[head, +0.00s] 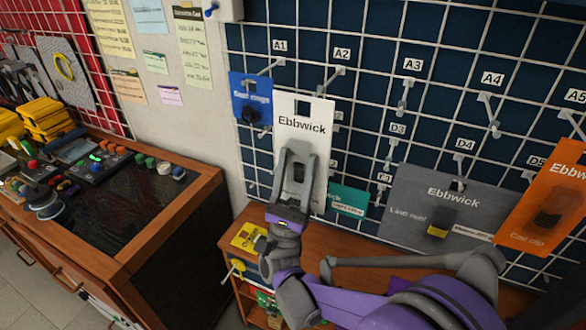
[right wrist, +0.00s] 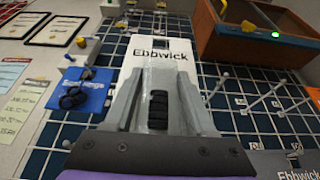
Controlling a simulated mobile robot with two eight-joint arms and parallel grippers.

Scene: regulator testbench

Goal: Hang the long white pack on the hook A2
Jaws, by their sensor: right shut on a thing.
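The long white pack (head: 302,108), labelled Ebbwick, hangs upright in my right gripper (head: 297,155), in front of the dark blue wire grid. The gripper is shut on its front, around a dark item. The pack's dark hanging slot is near its top edge. In the head view the hook A2 (head: 331,79) shows bare, just above and right of the pack's top; I cannot tell their gap in depth. In the right wrist view the pack (right wrist: 140,60) shows behind the fingers (right wrist: 158,85). My left gripper is not in view.
A blue pack (head: 250,88) hangs at A1, close left of the white pack. A teal pack (head: 345,200), a grey pack (head: 410,205) and an orange pack (head: 555,190) hang lower right. Hooks A3 (head: 406,95) and A4 (head: 489,112) are bare. A wooden bench (head: 205,185) stands left.

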